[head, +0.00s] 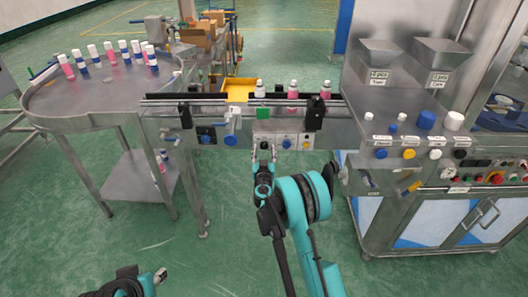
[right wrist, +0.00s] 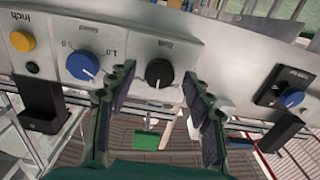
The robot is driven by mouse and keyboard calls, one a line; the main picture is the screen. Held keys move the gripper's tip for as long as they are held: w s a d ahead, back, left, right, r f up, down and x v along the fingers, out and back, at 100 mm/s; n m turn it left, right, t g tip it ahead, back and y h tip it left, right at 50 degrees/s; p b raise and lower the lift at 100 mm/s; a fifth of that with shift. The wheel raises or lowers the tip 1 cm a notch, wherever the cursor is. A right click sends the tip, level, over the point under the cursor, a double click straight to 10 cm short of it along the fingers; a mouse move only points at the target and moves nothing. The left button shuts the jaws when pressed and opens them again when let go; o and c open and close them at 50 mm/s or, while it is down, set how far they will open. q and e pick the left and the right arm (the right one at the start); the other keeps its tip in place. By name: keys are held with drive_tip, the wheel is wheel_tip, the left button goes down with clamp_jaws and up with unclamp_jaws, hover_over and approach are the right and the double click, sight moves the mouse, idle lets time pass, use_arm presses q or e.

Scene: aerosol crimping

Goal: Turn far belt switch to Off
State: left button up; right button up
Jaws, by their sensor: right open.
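A control panel (head: 296,140) hangs on the front of the conveyor. It carries a black rotary switch (right wrist: 160,72), a blue dial (right wrist: 83,66) marked with numbers and a yellow button (right wrist: 22,41). My right gripper (head: 263,152) is in front of the panel's left part. In the right wrist view, which shows the panel upside down, its open fingers (right wrist: 158,92) stand either side of the black switch, with no clear contact. The switch's exact setting is too small to read. My left gripper (head: 160,276) is low at the left, away from the conveyor; its jaws are unclear.
Another blue knob (right wrist: 293,98) sits on a separate plate beside the panel. Bottles (head: 293,90) stand on the conveyor. A round steel table (head: 100,98) with several bottles is at the left. A machine bench (head: 430,165) with hoppers stands at the right. Green floor in front is clear.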

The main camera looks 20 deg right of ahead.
drive_tip(key=shift+w+d, duration=0.1)
drive_tip(key=shift+w, duration=0.25)
drive_tip(key=shift+r, duration=0.1)
drive_tip(key=c, duration=1.2)
drive_tip(key=shift+o, duration=0.2)
drive_tip(key=n, duration=0.4)
drive_tip(key=shift+n, duration=0.3)
drive_tip(key=n, duration=0.5)
drive_tip(key=shift+n, duration=0.3)
